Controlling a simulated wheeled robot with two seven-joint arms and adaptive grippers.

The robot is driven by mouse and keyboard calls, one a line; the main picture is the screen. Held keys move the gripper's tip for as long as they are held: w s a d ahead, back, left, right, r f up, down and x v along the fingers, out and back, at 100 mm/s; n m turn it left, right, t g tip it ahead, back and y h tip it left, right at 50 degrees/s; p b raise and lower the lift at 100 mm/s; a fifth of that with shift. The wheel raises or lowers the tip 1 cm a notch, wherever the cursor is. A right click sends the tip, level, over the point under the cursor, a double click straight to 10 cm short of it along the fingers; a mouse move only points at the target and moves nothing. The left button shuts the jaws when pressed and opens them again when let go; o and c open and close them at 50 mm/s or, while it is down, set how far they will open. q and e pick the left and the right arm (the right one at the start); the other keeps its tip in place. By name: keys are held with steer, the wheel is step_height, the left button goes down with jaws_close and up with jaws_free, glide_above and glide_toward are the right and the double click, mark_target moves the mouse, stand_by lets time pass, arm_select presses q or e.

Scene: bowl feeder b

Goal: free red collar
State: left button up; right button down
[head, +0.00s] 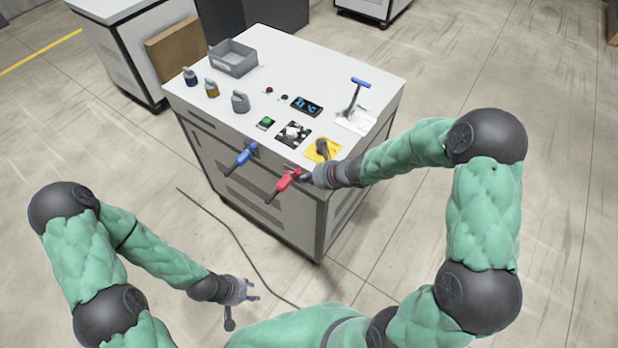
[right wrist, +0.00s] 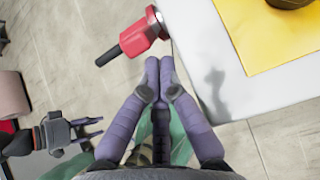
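The red collar (head: 287,181) sits at the front edge of the white-topped cabinet, with a dark rod sticking out toward the front. In the right wrist view the red collar (right wrist: 141,36) lies just beyond my fingertips, with its dark rod pointing down-left. My right gripper (head: 306,178) is right beside the collar. In the right wrist view its fingers (right wrist: 160,66) are together with nothing between them, apart from the collar in the picture. My left gripper (head: 252,290) is open and empty, low in front of the cabinet; it also shows in the right wrist view (right wrist: 92,128).
A similar blue collar (head: 244,156) is left of the red one on the cabinet (head: 190,97). A yellow plate (head: 331,156) with a dark part, a blue-topped lever (head: 361,83), several knobs and a grey bin (head: 233,60) stand on top. The floor in front is mostly clear.

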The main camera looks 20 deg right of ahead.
steer(key=shift+r, duration=0.1)
steer(key=shift+w+a+r+g+p, duration=0.15)
steer(key=shift+g+p, duration=0.15)
steer(key=shift+p, duration=0.8)
steer(key=shift+w+a+r+h+p, duration=0.15)
steer(key=shift+h+p, duration=0.25)
steer(key=shift+p, duration=0.5)
